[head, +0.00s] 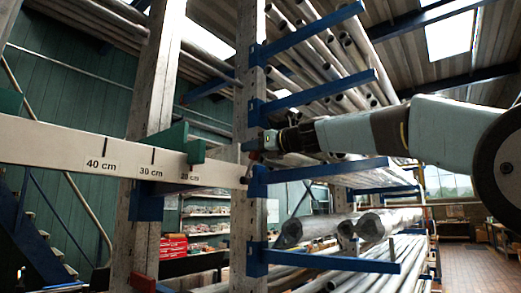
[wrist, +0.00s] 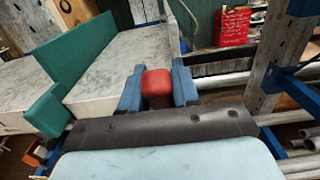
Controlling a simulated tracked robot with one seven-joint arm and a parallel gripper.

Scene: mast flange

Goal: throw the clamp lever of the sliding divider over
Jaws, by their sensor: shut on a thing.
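The sliding divider (head: 178,142) is green and straddles the pale scale beam (head: 100,146) near the 20 and 30 cm marks. In the wrist view the green divider (wrist: 62,82) crosses the beam at the left. The clamp lever shows as a red grip (wrist: 158,82) between the blue fingers of my gripper (wrist: 158,88). My gripper is shut on it, one finger on each side. In the head view my gripper (head: 254,146) is right of the divider, by the upright, and the lever is too small to make out clearly. The lever's pivot is hidden.
A grey upright (head: 250,110) with blue rack arms (head: 320,32) stands close by my gripper. Metal pipes (head: 325,85) lie on the rack above and below my arm. Red boxes (head: 173,246) sit on shelves behind. Open floor lies at the far right.

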